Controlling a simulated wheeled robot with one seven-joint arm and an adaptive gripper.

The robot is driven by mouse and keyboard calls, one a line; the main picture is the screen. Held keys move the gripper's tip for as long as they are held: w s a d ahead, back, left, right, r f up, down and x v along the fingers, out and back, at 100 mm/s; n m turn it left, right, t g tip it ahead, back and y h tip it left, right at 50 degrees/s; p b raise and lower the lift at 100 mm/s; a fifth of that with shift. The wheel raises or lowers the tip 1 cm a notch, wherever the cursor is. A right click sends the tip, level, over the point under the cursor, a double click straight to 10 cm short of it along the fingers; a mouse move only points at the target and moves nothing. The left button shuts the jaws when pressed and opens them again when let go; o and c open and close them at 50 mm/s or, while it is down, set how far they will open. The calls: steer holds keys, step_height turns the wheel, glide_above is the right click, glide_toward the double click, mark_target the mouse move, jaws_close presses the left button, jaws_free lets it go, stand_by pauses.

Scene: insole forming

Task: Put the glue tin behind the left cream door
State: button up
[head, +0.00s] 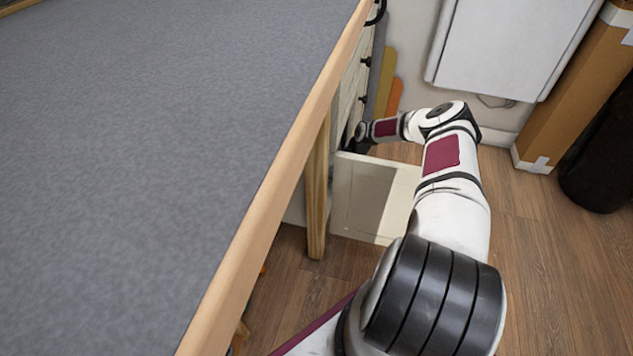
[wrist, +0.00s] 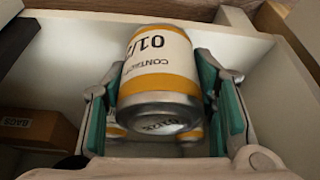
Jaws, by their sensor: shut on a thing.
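The glue tin (wrist: 158,62) is white with yellow-orange bands and grey metal ends, and its printed label reads upside down in the wrist view. My gripper (wrist: 160,78) is shut on it, with one green-padded finger on each side. The tin is inside a cream-walled cabinet compartment; whether it touches the floor there I cannot tell. In the head view an open cream door (head: 372,198) stands out from the cabinet under the worktop. My arm reaches past it, and the gripper and tin are hidden in the cabinet.
A brown box (wrist: 38,128) sits left of the gripper in the compartment. Yellow-banded shapes (wrist: 116,131) show below the held tin, partly hidden. The grey worktop (head: 150,130) overhangs the cabinet. A tall cardboard box (head: 565,85) stands at the right; wood floor (head: 540,260) is clear.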

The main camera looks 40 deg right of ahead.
steer(key=w+a+p, duration=0.1)
steer(key=w+a, duration=0.3)
steer(key=shift+w, duration=0.15)
steer(key=shift+w+a, duration=0.35)
steer(key=shift+a, duration=0.1)
steer(key=shift+d+f+b, duration=0.15)
steer(key=shift+f+b, duration=0.35)
steer(key=shift+f, duration=1.25)
steer(key=shift+s+f, duration=0.1)
steer(key=shift+f, duration=0.05)
steer(key=o, duration=1.4)
steer(key=shift+c, duration=0.2)
steer(key=p+v, duration=0.1)
steer(key=v, duration=0.1)
steer(key=p+v, duration=0.1)
steer(key=v, duration=0.1)
steer(key=p+v, duration=0.1)
steer(key=v, duration=0.1)
steer(key=shift+s+d, duration=0.3)
steer(key=shift+d, duration=0.05)
steer(key=s+d+p, duration=0.2)
steer(key=s+d, duration=0.5)
steer(key=shift+s+d+f, duration=0.2)
steer(key=shift+s+f, duration=0.1)
steer(key=shift+s, duration=0.05)
